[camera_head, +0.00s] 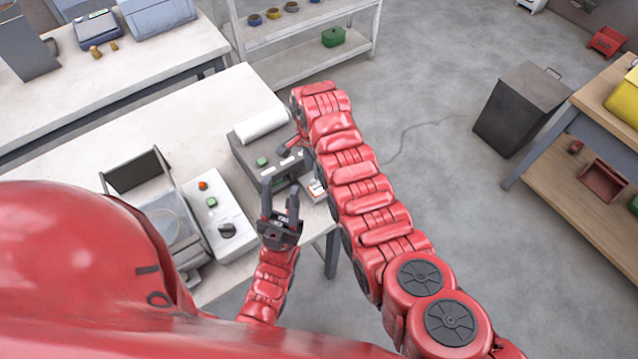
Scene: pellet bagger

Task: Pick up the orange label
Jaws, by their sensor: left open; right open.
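The orange label (314,195) appears as a small white and orange piece at the right front of the label printer (262,150), partly hidden by my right arm. My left gripper (280,189) is open, with its two fingers pointing away toward the printer. It is to the left of the label and apart from it in the picture; nothing shows between the fingers. My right arm reaches up from the lower right and bends at the printer's right side.
A sealing machine (155,215) and a grey control box (218,218) with a black knob stand left of the printer on the white table (230,95). Behind are a shelf (290,35) and another bench (120,72). A dark bin (520,108) stands on the right floor.

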